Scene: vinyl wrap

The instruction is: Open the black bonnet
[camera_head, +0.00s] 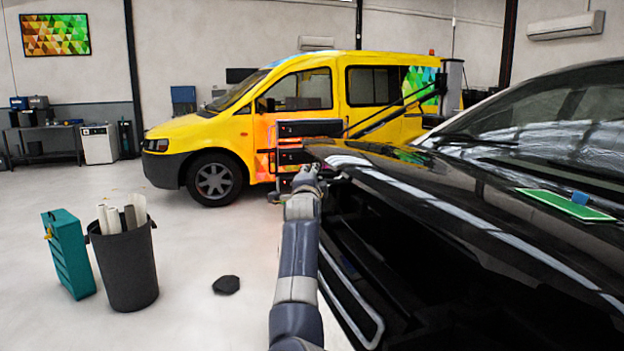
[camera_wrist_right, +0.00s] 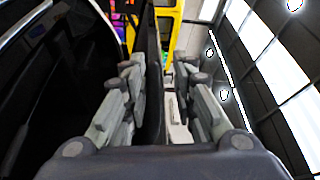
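The glossy black bonnet (camera_head: 440,205) fills the right of the head view. It appears raised at its front edge, with a dark gap beneath it above the car's front. One arm of mine, apparently the right, reaches up from the bottom. Its gripper (camera_head: 308,178) is at the bonnet's far front corner. In the right wrist view my right gripper (camera_wrist_right: 165,90) has its fingers spread apart. A thin dark panel edge (camera_wrist_right: 153,75), apparently the bonnet, stands between them, with a gap beside the right finger. My left gripper is not seen.
A yellow van (camera_head: 290,105) stands behind. A dark bin with rolls (camera_head: 125,270) and a teal case (camera_head: 70,260) stand at left. Floor between is mostly clear, except a black piece (camera_head: 227,285).

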